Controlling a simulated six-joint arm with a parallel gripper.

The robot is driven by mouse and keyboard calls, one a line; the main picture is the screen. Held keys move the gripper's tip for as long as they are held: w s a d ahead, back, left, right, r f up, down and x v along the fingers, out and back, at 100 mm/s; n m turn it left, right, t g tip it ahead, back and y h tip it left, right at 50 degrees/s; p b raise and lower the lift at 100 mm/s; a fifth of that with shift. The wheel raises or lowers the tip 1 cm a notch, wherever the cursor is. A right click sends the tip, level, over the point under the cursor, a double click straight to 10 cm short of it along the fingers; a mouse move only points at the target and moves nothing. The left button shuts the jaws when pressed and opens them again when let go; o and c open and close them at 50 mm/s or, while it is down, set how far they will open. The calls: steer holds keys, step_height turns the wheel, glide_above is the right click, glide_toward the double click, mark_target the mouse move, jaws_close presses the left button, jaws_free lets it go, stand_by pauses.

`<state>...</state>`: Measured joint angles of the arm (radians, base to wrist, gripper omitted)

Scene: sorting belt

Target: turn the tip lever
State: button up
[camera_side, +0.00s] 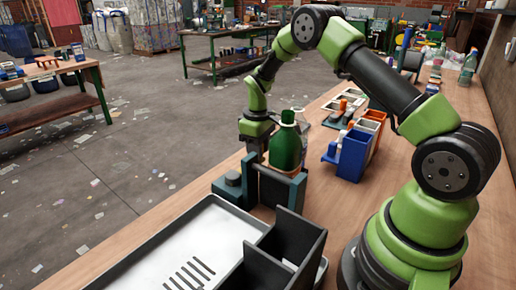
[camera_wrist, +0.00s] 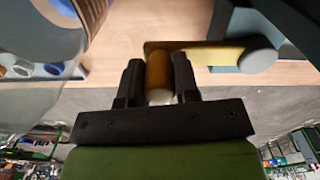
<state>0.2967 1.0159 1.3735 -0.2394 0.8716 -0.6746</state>
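The tip lever (camera_wrist: 210,53) is a yellow bar in the wrist view. It runs from a round grey hub (camera_wrist: 258,56) on the right to an orange-brown knob (camera_wrist: 158,72). My gripper (camera_wrist: 158,80) has its two black fingers on either side of this knob, close against it.
A white tray (camera_side: 150,256) with slots and a dark box (camera_side: 285,250) lie in front of the stand. Blue and orange bins (camera_side: 348,155) stand to the right on the wooden bench (camera_side: 325,195). More bottles (camera_side: 468,66) stand at the back right.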

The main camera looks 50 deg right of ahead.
jaws_close()
steer(key=shift+w, duration=0.15)
steer(key=shift+w+a+n, duration=0.15)
steer(key=shift+w+n, duration=0.9)
steer(key=shift+n, duration=0.25)
steer(key=w+n, duration=0.1)
steer(key=w+a+n, duration=0.1)
steer(key=shift+w+n, duration=0.1)
steer(key=shift+n, duration=0.3)
steer(key=shift+w+a+n, duration=0.3)
steer(key=shift+w+n, duration=0.15)
steer(key=shift+n, duration=0.15)
steer(key=shift+w+a+n, duration=0.25)
steer(key=shift+w+n, duration=0.2)
steer(key=shift+n, duration=0.15)
steer(key=shift+w+a+n, duration=0.45)
steer(key=shift+a+n, duration=0.05)
steer(key=shift+n, duration=0.3)
steer(key=shift+w+a+n, duration=0.45)
steer(key=shift+a+n, duration=0.05)
steer(key=shift+n, duration=0.3)
